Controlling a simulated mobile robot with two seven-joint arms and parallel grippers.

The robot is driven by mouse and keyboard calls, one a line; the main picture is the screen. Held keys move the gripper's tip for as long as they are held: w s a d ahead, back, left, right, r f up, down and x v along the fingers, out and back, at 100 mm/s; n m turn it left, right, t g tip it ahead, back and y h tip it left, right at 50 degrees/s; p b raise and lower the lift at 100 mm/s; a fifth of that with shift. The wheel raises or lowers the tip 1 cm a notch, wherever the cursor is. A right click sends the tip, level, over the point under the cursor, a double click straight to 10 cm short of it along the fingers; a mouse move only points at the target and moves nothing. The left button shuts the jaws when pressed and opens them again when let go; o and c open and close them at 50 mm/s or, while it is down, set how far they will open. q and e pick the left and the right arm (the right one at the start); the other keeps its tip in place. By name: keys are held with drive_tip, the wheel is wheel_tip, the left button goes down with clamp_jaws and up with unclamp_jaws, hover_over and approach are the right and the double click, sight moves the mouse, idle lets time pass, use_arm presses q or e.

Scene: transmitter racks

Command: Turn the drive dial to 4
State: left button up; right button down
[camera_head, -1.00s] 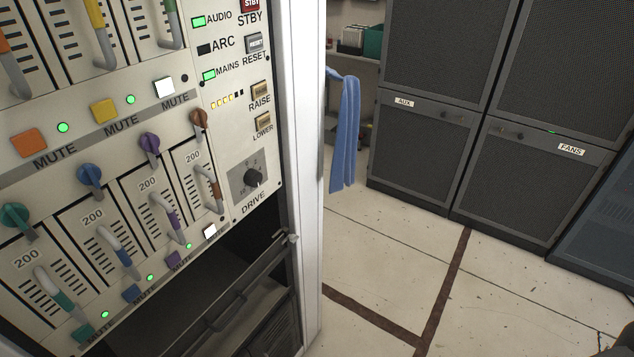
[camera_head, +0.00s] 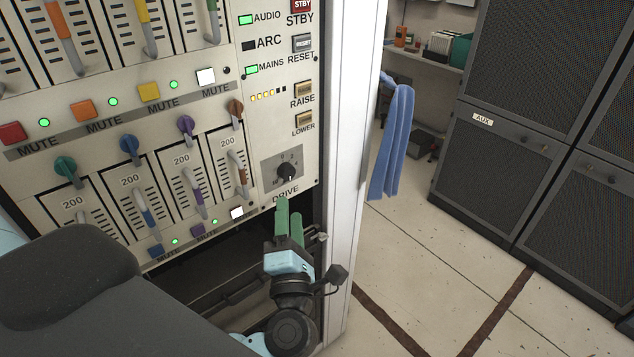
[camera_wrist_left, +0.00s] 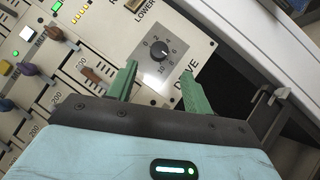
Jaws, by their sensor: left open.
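The drive dial (camera_head: 287,171) is a small black round knob on a grey square plate, at the lower right of the rack panel above the word DRIVE. It also shows in the left wrist view (camera_wrist_left: 158,51), with numbers around it. My left gripper (camera_head: 289,212) has green fingers and is just below the dial, pointing up toward it. In the left wrist view its fingers (camera_wrist_left: 160,80) are apart, with the dial beyond and between them, not touched. The exact dial reading is too small to be sure of. My right gripper is not in view.
LOWER (camera_head: 303,121) and RAISE buttons sit above the dial. Sliders, coloured knobs and mute buttons fill the panel to the left. A white rack post (camera_head: 347,180) stands close on the right. Below is a dark open bay. A blue cloth (camera_head: 393,140) hangs behind.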

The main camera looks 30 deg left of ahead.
sight(288, 177)
use_arm(q)
drive_tip(key=p+x, duration=0.1)
drive_tip(key=x, duration=0.5)
drive_tip(key=shift+w+a+r+p, duration=0.15)
drive_tip(key=shift+a+r+p, duration=0.1)
drive_tip(key=shift+p, duration=0.1)
drive_tip(key=shift+w+a, duration=0.35)
drive_tip(key=shift+w, duration=0.15)
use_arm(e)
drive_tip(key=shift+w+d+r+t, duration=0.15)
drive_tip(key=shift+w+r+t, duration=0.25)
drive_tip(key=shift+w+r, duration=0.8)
use_arm(q)
drive_tip(key=shift+c, duration=0.4)
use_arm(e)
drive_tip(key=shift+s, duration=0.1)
